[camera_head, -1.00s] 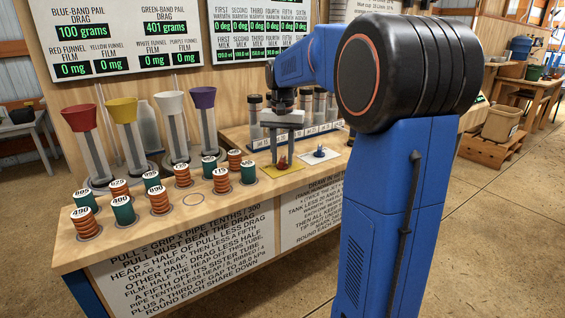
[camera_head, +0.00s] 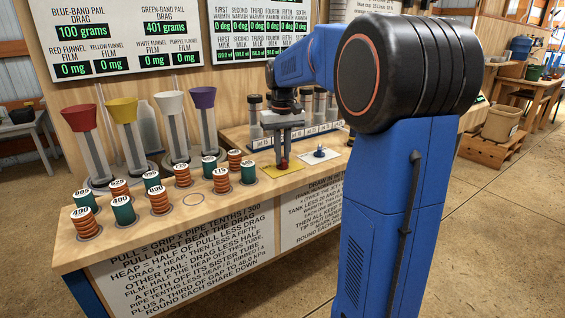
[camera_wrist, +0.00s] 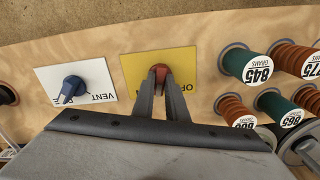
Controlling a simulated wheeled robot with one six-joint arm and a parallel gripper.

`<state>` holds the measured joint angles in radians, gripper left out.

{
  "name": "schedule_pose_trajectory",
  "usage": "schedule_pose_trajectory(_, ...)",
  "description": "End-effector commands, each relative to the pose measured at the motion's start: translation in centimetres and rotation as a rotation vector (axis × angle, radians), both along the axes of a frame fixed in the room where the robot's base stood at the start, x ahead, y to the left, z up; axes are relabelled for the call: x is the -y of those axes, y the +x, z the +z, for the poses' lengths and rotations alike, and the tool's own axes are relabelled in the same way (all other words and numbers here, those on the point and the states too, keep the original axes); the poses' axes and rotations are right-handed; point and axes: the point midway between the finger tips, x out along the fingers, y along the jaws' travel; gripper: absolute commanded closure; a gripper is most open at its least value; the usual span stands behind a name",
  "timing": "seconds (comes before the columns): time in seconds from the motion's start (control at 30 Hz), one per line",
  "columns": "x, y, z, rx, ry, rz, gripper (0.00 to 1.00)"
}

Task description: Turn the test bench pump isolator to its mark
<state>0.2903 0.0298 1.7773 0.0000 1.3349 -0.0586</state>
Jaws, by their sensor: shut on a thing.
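A red knob (camera_head: 283,164) sits on a yellow plate (camera_head: 296,168) at the right part of the bench. In the wrist view the red knob (camera_wrist: 160,70) is between my fingertips, and part of it is hidden. The yellow plate (camera_wrist: 133,75) carries upside-down lettering, partly covered by my fingers, and I cannot read a mark. My gripper (camera_head: 282,158) points down from above and is shut on the red knob; its fingers also show in the wrist view (camera_wrist: 160,82).
A blue knob (camera_head: 319,152) on a white plate stands close beside; the wrist view shows its plate (camera_wrist: 98,75) reading VENT. Numbered orange and green spools (camera_head: 221,181) stand to the left, with coloured funnels (camera_head: 80,118) behind. Tubes (camera_head: 306,103) stand behind my gripper.

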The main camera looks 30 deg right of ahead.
Motion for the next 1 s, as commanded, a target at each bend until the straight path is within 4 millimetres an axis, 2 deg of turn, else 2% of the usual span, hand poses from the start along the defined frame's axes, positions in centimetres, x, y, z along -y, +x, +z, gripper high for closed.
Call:
schedule_pose_trajectory(0.37,0.00,0.02,0.06,0.001,0.000,0.037,1.00)
schedule_pose_trajectory(0.8,0.01,0.03,0.08,0.002,-0.001,0.450,1.00)
schedule_pose_trajectory(1.0,0.01,0.03,0.08,0.002,-0.001,0.529,1.00)
